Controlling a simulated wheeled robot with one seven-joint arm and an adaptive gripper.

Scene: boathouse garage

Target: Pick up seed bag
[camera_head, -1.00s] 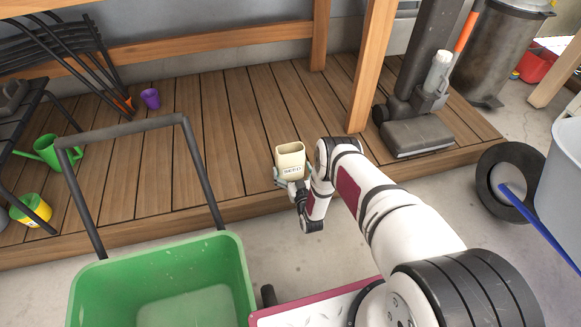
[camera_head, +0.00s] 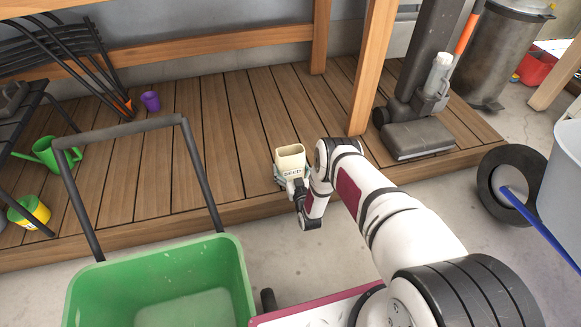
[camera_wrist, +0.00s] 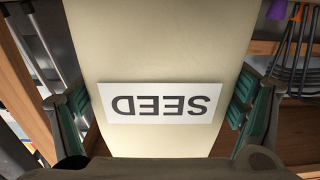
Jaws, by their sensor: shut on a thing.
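The seed bag (camera_head: 290,160) is a cream, open-topped bag with a white label reading SEED. It is upright at the front edge of the wooden deck in the head view. In the wrist view the seed bag (camera_wrist: 160,50) fills the middle, its label upside down. My gripper (camera_head: 291,180) is shut on the bag, with one green-padded finger on each side of it; the fingers (camera_wrist: 160,110) also show in the wrist view. The bag's underside is hidden, so I cannot tell whether it touches the deck.
The wooden deck (camera_head: 225,130) is mostly clear around the bag. A green cart (camera_head: 160,285) with a dark handle stands in front at left. A wooden post (camera_head: 371,70) and a vacuum cleaner (camera_head: 418,138) are at right. A purple cup (camera_head: 151,101) and green watering can (camera_head: 45,153) are at left.

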